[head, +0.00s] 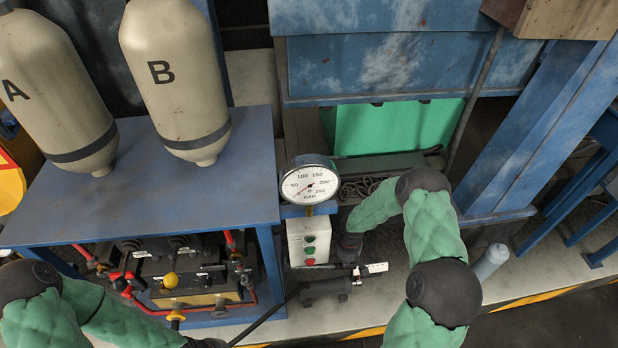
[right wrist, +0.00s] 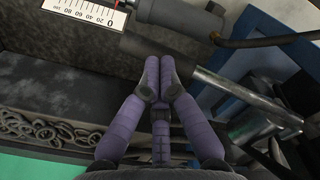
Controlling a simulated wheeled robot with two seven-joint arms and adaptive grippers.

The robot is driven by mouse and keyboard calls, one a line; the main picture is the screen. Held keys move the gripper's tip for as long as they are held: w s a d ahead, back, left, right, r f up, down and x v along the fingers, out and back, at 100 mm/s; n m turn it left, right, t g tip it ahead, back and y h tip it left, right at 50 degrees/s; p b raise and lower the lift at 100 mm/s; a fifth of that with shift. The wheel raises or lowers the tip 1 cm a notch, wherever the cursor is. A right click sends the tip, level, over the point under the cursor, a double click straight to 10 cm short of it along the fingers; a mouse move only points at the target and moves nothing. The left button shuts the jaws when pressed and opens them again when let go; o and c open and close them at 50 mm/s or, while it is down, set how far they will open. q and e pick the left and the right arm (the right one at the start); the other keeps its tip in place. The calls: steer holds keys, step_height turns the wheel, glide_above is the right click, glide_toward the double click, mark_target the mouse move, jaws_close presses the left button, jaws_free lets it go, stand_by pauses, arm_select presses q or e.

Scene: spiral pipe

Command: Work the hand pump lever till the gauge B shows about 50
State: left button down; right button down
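Gauge B (head: 310,181) is a white round dial; its thin red needle points to the lower left, in the low part of the scale, exact reading too small to tell. The hand pump (head: 325,287) is a dark cylinder below the gauge. In the right wrist view, a dark bar with a metal rod (right wrist: 243,96), seemingly the lever, lies just beyond my right gripper (right wrist: 161,72). Its purple fingertips meet with nothing visible between them; contact with the bar is unclear. In the head view this gripper (head: 350,246) is right of the control box. My left gripper (head: 205,343) is mostly cut off.
The control box (head: 308,243) with green and red buttons stands under the gauge. A white scale (head: 376,268) sits beside the pump. The blue table (head: 150,190) is at left, below tanks A and B. A green box (head: 395,128) and a chain (head: 365,188) lie behind.

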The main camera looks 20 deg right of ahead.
step_height(320, 180, up, 10)
steer(key=p, duration=0.7)
steer(key=shift+d+f, duration=0.15)
steer(key=shift+f, duration=0.05)
steer(key=shift+f, duration=0.15)
stand_by(1.7)
steer(key=shift+f+b, duration=3.25)
steer(key=shift+f, duration=0.25)
steer(key=shift+r, duration=0.1)
steer(key=shift+s, duration=0.1)
